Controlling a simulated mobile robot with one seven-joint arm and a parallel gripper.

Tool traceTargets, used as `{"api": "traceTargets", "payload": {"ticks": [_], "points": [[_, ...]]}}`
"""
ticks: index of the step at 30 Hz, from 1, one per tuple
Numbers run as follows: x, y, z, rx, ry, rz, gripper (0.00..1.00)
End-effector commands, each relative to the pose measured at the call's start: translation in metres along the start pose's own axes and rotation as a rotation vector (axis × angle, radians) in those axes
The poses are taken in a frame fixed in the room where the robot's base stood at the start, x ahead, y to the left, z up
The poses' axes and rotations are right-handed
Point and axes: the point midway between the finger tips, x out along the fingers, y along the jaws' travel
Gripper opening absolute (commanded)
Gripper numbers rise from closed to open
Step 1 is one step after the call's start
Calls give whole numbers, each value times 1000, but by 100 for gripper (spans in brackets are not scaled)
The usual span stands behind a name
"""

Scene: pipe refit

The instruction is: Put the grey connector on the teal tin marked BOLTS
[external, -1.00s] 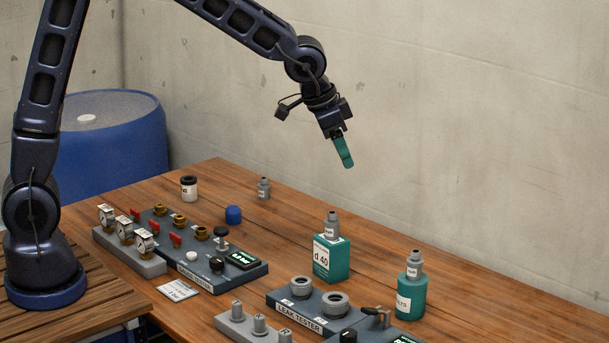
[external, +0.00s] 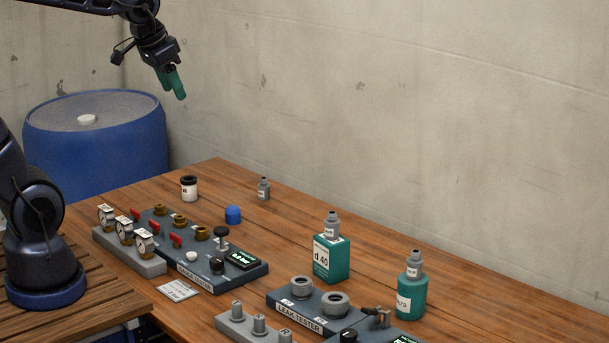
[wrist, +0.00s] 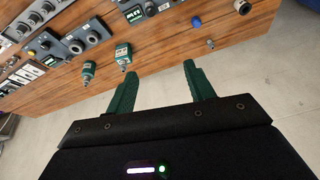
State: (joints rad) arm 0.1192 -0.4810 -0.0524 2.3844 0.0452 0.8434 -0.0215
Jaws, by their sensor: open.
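The teal tin (external: 411,298), its label partly readable as "LTS", stands upright at the right of the table. A grey connector (external: 414,264) stands upright on its top. Another grey connector (external: 332,226) stands on a teal box (external: 338,262) marked "d 40". A third, smaller-looking grey connector (external: 263,189) stands on the bare table near the wall; it also shows in the wrist view (wrist: 210,44). My gripper (external: 180,96) is open and empty, high above the far left, well away from all of these. Its two green fingers stand apart in the wrist view (wrist: 158,75).
A panel with gauges (external: 125,232) and valves, a leak tester (external: 312,312) and a grey block with pegs (external: 260,326) fill the front. A blue cap (external: 233,215) and white jar (external: 189,190) stand farther back. A blue barrel (external: 95,150) stands behind the table.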

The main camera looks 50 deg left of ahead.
Motion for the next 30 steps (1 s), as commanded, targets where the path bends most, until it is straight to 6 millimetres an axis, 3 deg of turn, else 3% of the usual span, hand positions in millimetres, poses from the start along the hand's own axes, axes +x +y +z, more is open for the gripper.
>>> {"api": "traceTargets", "payload": {"ticks": [6,12,18,30], "points": [[-21,-26,63,-97,4,-9,53],[-28,-36,103,-155,3,-9,53],[-29,-37,117,-172,1,-7,53],[-29,-37,116,-172,1,-7,53]]}}
